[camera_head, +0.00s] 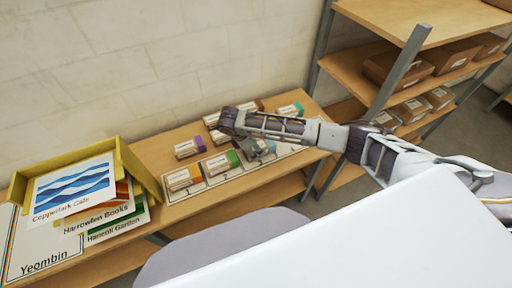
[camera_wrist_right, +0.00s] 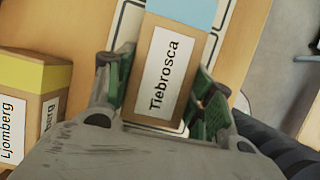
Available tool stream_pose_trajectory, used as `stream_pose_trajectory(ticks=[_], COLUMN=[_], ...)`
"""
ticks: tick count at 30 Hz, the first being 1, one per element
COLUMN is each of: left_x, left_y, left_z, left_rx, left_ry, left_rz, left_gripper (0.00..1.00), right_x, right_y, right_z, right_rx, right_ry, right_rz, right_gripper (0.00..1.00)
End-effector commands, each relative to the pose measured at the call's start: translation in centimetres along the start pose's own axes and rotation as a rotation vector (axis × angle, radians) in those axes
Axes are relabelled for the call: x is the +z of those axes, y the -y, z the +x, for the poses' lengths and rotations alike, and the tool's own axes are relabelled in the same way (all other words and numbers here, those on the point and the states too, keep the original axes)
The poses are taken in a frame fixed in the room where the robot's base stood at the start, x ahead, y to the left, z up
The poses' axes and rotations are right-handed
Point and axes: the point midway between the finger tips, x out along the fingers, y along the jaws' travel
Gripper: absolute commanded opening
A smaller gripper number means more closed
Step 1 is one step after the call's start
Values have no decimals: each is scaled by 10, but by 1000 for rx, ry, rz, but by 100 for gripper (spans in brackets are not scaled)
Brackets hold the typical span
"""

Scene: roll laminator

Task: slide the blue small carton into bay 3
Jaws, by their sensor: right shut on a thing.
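In the right wrist view, the blue small carton (camera_wrist_right: 172,60) is brown with a light blue band and a white label reading "Tiebrosca". It lies between the green-padded fingers of my right gripper (camera_wrist_right: 160,88), which is shut on it. In the head view, my right gripper (camera_head: 258,149) points down over the front strip of the shelf, right of the green-banded carton (camera_head: 221,163); the blue carton is mostly hidden there. The bay strip (camera_head: 287,150) has white outlines, but its bay numbers are unreadable. My left gripper is not in view.
An orange-banded carton (camera_head: 184,178) stands on the strip's left. A purple-banded carton (camera_head: 188,148), a teal-banded carton (camera_head: 291,110) and others stand behind. A yellow-topped carton (camera_wrist_right: 30,85) is close left in the wrist view. A yellow tray (camera_head: 137,170) with signs is far left.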

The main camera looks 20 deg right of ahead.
Motion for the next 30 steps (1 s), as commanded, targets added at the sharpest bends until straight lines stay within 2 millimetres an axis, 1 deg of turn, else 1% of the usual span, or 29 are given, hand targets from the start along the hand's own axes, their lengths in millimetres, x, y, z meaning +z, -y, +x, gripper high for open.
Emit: stream_pose_trajectory(ticks=[18, 19, 21, 24, 25, 30], left_x=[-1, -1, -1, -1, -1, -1], left_y=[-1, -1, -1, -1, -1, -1], left_z=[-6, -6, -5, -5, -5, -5], left_rx=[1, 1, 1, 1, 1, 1], left_ry=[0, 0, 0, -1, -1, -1], left_rz=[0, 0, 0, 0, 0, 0], left_gripper=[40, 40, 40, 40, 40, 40], right_x=[-16, -17, -16, -16, -16, -16], right_y=[0, 0, 0, 0, 0, 0], right_z=[-7, -7, -7, -7, -7, -7], right_rx=[0, 0, 0, 0, 0, 0], right_ry=[0, 1, 1, 0, 1, 0], right_rz=[0, 0, 0, 0, 0, 0], right_gripper=[26, 54, 63, 76, 78, 78])
